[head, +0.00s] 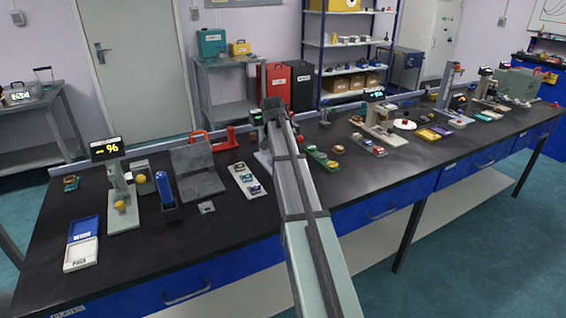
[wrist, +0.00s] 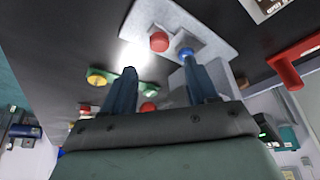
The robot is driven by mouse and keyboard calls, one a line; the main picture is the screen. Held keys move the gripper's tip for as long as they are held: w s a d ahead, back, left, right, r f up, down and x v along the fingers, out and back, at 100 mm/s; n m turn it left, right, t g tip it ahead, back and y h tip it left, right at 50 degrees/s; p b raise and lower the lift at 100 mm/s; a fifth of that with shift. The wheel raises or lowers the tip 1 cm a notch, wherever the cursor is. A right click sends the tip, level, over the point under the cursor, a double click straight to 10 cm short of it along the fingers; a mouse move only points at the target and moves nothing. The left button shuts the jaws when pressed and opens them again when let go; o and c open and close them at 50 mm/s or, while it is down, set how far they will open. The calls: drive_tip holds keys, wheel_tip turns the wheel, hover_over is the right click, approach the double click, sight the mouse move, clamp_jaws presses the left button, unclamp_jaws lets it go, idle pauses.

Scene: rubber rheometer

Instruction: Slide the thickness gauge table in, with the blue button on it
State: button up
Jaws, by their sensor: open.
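The thickness gauge (head: 262,154), with a small lit display, stands mid-bench in the head view, largely hidden behind my arm. The wrist view shows a pale grey plate (wrist: 205,18) with a blue button (wrist: 184,51) and a red button (wrist: 159,41) on small grey blocks. I cannot tell how far the table is slid. My gripper (wrist: 164,76) is open, with its two dark blue fingers apart and nothing seen held between them. The right finger's tip is close to the blue button; I cannot tell whether they touch. The gripper is not clearly visible in the head view.
A red stand (wrist: 290,68) is to the right in the wrist view. A green holder (head: 322,158) with small pieces is right of my arm in the head view, and a white sample tray (head: 246,183) is left of it. The black bench front (head: 225,225) has clear room.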

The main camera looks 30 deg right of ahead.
drive_tip(key=x, duration=0.8)
drive_tip(key=shift+c, duration=0.4)
clamp_jaws()
